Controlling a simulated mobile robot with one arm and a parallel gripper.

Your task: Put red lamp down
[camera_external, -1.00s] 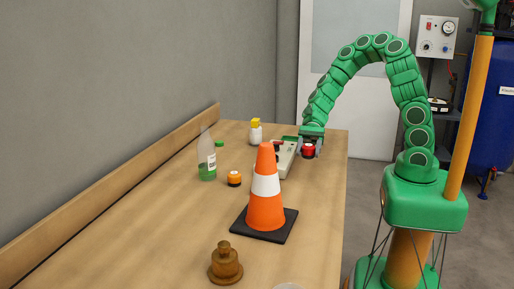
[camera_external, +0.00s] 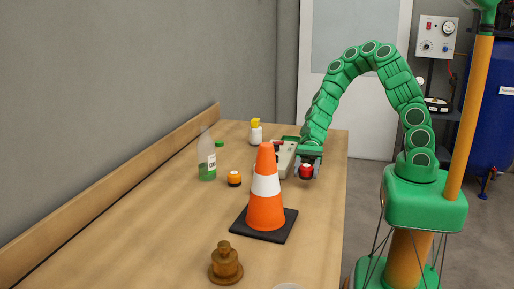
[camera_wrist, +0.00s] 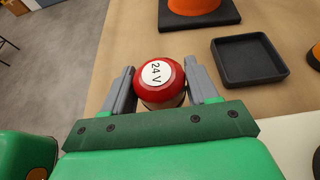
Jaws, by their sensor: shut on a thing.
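The red lamp (camera_wrist: 150,90), a round red piece with a white "24 V" label on top, sits between the two grey fingers of my gripper (camera_wrist: 160,92) in the wrist view. The fingers are shut on its sides. In the outside view the red lamp (camera_external: 306,171) shows under my gripper (camera_external: 306,168), near the right edge of the wooden table (camera_external: 180,240), right of the cone. I cannot tell whether its underside touches the table.
An orange and white cone (camera_external: 265,205) on a black base stands left of the lamp. A black square tray (camera_wrist: 250,85) lies nearby. A grey-green device (camera_external: 286,158) is close behind. A bottle (camera_external: 207,160), a small orange lamp (camera_external: 234,179) and brown weights (camera_external: 225,265) stand further left.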

